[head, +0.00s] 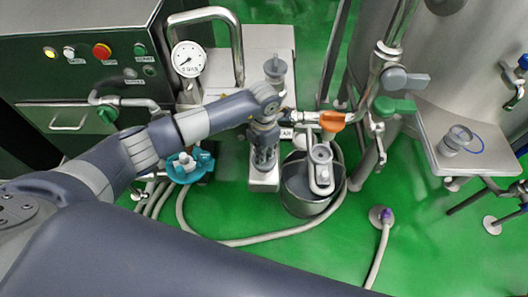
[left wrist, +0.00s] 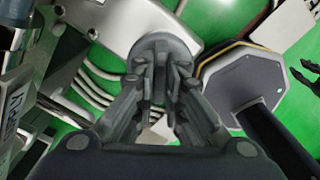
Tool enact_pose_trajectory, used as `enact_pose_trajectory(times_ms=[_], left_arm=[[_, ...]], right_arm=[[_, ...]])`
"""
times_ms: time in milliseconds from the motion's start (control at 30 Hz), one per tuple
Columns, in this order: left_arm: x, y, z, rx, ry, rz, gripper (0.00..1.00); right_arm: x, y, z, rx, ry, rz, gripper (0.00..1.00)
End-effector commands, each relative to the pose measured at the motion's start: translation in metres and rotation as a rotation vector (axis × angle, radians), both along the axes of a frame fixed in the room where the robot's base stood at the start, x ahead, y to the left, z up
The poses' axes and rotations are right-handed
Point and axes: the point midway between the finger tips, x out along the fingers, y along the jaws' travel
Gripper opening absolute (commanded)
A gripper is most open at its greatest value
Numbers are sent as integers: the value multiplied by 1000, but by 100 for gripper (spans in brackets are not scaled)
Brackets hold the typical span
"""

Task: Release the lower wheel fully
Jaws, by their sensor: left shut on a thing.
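My left gripper (head: 264,160) points down over the pale machine block in the head view. In the left wrist view, its two fingers (left wrist: 163,85) are closed around a round grey wheel (left wrist: 165,44), apparently the lower wheel, at the edge of a light metal housing (left wrist: 115,20). The gripper hides the wheel in the head view. A grey knob (head: 275,68) stands upright on the block just behind my wrist.
A teal wheel (head: 187,167) is left of the gripper. A metal bucket (head: 302,190) stands close on the right, with an orange-handled valve (head: 332,121) above it. A pressure gauge (head: 188,59) is behind.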

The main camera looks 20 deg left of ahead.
Motion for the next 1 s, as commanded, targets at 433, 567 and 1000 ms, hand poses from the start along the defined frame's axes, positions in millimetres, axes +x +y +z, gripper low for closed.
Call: enact_pose_trajectory(times_ms=[433,567,1000], left_arm=[[1,0,1,0,-2,426,0],[1,0,1,1,-2,547,0],[1,0,2,0,-2,867,0]], right_arm=[[0,-2,-1,-2,0,1,31],[0,-3,0,-3,-1,2,31],[0,-3,3,-3,-1,2,31]])
